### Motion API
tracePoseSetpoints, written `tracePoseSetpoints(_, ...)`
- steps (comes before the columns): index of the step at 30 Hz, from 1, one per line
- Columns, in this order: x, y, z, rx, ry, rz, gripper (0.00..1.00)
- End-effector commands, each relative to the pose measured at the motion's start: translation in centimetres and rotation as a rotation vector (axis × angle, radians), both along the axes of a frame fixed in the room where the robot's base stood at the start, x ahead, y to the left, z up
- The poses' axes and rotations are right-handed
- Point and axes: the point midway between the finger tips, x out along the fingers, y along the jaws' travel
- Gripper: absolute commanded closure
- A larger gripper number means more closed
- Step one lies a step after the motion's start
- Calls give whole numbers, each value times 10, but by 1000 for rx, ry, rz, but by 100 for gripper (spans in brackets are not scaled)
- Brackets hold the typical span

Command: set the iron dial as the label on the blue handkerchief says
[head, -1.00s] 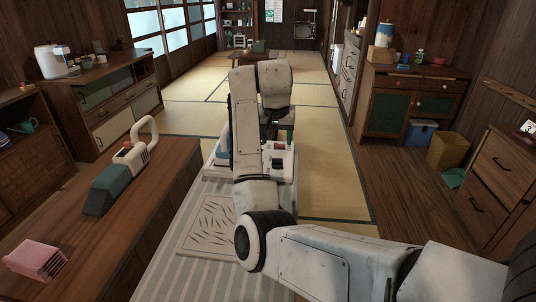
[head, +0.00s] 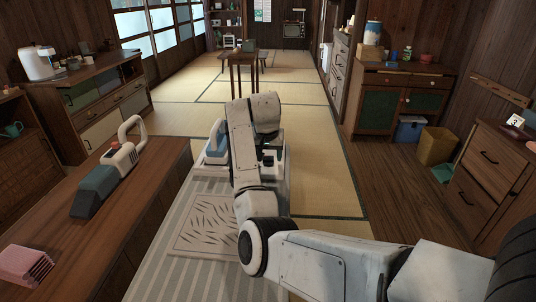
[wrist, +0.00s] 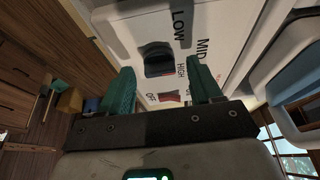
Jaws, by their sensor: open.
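A white appliance panel fills the upper middle of the wrist view (wrist: 235,30), with the printed words LOW, MID, HIGH and OFF. Beside the words are a dark knob-like part (wrist: 156,55) and a small red part (wrist: 168,97); where the dial points I cannot tell.
A long wooden bench (head: 150,185) on the left holds a grey-and-white hand appliance (head: 108,180) and a pink object (head: 25,266). Cabinets line both sides. Open tatami (head: 320,150) lies to the right.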

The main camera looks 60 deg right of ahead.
Motion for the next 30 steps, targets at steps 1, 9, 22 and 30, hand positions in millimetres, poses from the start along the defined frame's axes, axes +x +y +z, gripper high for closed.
tracePoseSetpoints(1,0,0,0,0,0,0,36)
tracePoseSetpoints(9,0,0,0,0,0,0,59)
tracePoseSetpoints(22,0,0,1,1,1,1,92)
tracePoseSetpoints(30,-2,0,4,1,2,57,92)
